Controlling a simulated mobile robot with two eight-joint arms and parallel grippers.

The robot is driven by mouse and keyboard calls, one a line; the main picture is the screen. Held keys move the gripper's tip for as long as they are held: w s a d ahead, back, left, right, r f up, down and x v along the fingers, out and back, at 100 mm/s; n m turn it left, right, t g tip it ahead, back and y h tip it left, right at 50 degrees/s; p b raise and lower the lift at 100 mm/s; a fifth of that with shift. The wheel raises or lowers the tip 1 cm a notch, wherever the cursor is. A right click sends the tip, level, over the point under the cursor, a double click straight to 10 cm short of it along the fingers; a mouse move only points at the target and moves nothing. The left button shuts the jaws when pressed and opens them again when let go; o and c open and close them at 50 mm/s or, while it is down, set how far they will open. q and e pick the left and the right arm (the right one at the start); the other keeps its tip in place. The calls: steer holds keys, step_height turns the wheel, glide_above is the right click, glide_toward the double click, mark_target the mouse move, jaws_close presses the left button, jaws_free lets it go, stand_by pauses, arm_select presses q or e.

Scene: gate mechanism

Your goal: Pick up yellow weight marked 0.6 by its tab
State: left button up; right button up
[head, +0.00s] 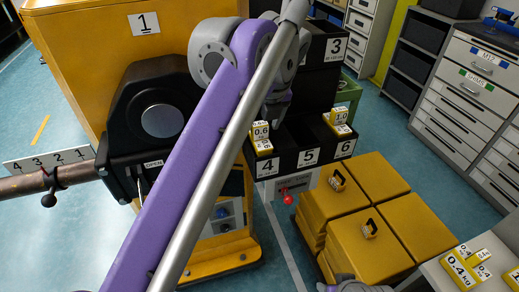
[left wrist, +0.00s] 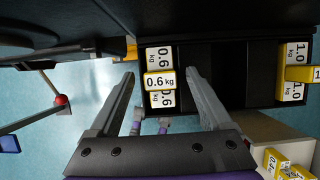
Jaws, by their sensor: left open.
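The yellow weight marked 0.6 (head: 262,138) sits in the dark compartment labelled 4, with its white-labelled top showing. In the left wrist view the weight (left wrist: 160,58) has its raised tab (left wrist: 160,82), marked 0.6 kg, across the middle. My left gripper (left wrist: 160,74) is open, one finger towards each side of the weight in that view. The fingers look apart from the tab; the exact gap is hard to tell. In the head view my left gripper (head: 277,104) is just above compartment 4, partly hidden by my purple arm.
Compartment 5 (head: 308,156) looks empty. Compartment 6 holds a yellow weight marked 1.0 (left wrist: 293,72). A black housing on the orange cabinet (head: 90,60) stands close left. Yellow blocks (head: 375,177) stand in front, and a red-knobbed lever (head: 288,198) hangs below the compartments.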

arm_select(q)
steer(key=shift+w+f, duration=0.2)
steer(key=shift+f, duration=0.25)
jaws_close()
stand_by(1.1)
